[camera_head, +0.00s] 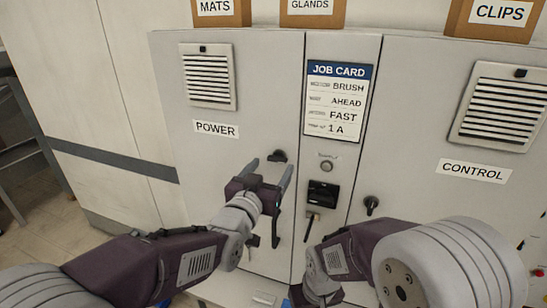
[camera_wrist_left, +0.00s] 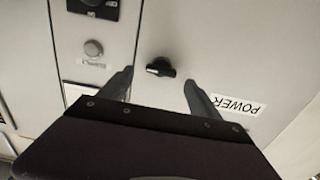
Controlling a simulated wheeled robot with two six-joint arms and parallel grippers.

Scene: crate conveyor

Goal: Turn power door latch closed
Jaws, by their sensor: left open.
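The power door latch (camera_head: 278,156) is a small black turn handle on the grey door labelled POWER (camera_head: 216,129). In the left wrist view the latch (camera_wrist_left: 160,67) lies roughly crosswise between my finger tips, with clear space on both sides. My left gripper (camera_head: 269,171) is open and empty in front of the door, just below the latch in the head view; I see no contact. My right arm (camera_head: 342,258) comes in low from the right; its fingers cannot be made out clearly.
The narrow middle panel carries a job card (camera_head: 336,101), a round button (camera_head: 326,165) and a black fitting (camera_head: 322,193). The control door (camera_head: 424,130) on the right has its own black latch (camera_head: 371,204). Boxes (camera_head: 312,13) stand on top of the cabinet.

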